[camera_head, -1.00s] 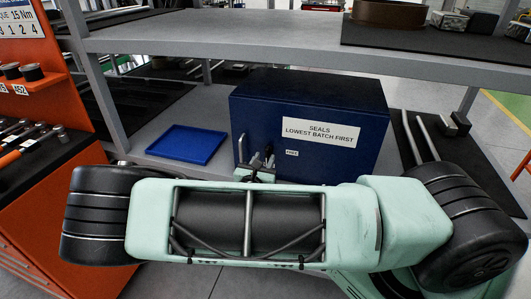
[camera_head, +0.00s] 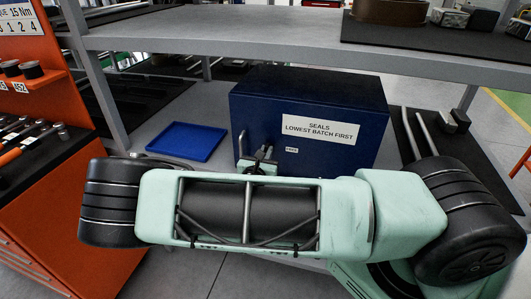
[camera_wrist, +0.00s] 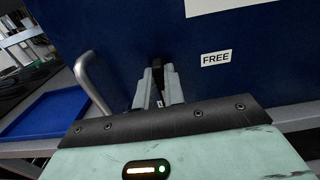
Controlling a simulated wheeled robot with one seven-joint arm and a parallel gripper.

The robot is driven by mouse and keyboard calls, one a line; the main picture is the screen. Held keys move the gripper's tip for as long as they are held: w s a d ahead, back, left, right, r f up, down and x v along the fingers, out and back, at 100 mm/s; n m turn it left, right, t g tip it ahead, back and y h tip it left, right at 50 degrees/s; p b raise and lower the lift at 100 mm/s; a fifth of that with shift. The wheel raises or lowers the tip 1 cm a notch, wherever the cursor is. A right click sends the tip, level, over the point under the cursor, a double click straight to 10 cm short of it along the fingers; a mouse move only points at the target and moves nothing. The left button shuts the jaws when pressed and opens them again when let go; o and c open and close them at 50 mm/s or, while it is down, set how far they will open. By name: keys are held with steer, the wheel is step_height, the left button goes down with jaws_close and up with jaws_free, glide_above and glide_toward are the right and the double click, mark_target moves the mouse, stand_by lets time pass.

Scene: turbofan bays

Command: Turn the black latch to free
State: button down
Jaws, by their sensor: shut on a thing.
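The black latch (camera_wrist: 157,64) is on the front of the dark blue cabinet (camera_head: 340,165). In the wrist view it shows as a small dark piece between my fingertips, pointing roughly up the picture. A white FREE label (camera_wrist: 216,58) is to the right of the latch, apart from it. My gripper (camera_wrist: 158,82) is shut on the latch. In the head view my gripper (camera_head: 262,160) is at the cabinet's lower left front, and my arm hides the lower part of the front. The latch's base is hidden by the fingers.
A grey bar handle (camera_wrist: 92,82) stands out from the cabinet just left of my gripper. A blue tray (camera_head: 187,141) lies on the shelf to the left. A grey shelf (camera_head: 240,38) runs above the cabinet. An orange tool cart (camera_head: 45,215) stands at the far left.

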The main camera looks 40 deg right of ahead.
steer(key=shift+n, duration=0.3)
steer(key=n+p, duration=0.2)
steer(key=n, duration=0.1)
steer(key=shift+r, duration=0.15)
steer(key=n+p, duration=0.1)
steer(key=n, duration=0.3)
steer(key=n+p, duration=0.1)
steer(key=n, duration=0.4)
steer(key=n+p, duration=0.1)
steer(key=n, duration=0.4)
steer(key=shift+w+a+f, duration=0.2)
steer(key=shift+f, duration=0.2)
steer(key=c, duration=1.5)
jaws_free()
